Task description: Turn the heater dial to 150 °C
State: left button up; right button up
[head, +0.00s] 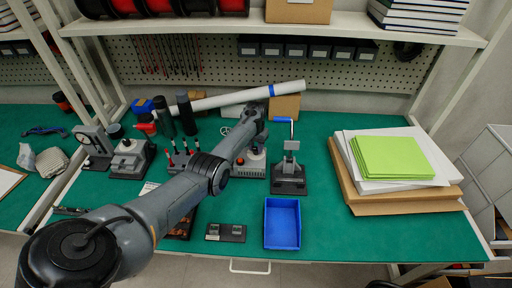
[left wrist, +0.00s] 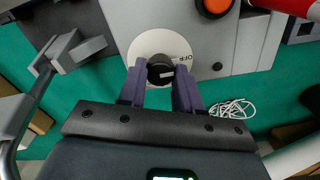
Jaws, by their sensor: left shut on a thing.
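The heater is a light grey box (head: 247,168) on the green bench, partly hidden behind my left arm in the head view. In the left wrist view its grey face (left wrist: 235,45) carries a round white dial plate (left wrist: 146,44) with "OFF" printed on the right side. The black dial knob (left wrist: 160,68) sits at the plate's middle, with a short white mark. My left gripper (left wrist: 161,78) is shut on the knob, one purple finger on each side. No temperature numbers are readable, so the setting cannot be told. My right gripper is not in view.
An orange-red button (left wrist: 214,5) is on the heater's face near the dial. A press with a blue handle (head: 289,178) stands just right of the heater. A blue bin (head: 282,228) is in front. A white cable (left wrist: 232,108) lies beside the heater.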

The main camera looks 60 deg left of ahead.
pick_arm(q)
jog(key=shift+m, duration=0.3)
jog(key=shift+m+p, duration=0.45)
jog(key=shift+m, duration=0.35)
jog(key=m, duration=0.2)
jog(key=shift+m, duration=0.3)
jog(key=m, duration=0.4)
jog(key=shift+m, duration=1.4)
jog(key=shift+b, duration=0.3)
jog(key=o, duration=1)
jog(key=shift+o, duration=0.2)
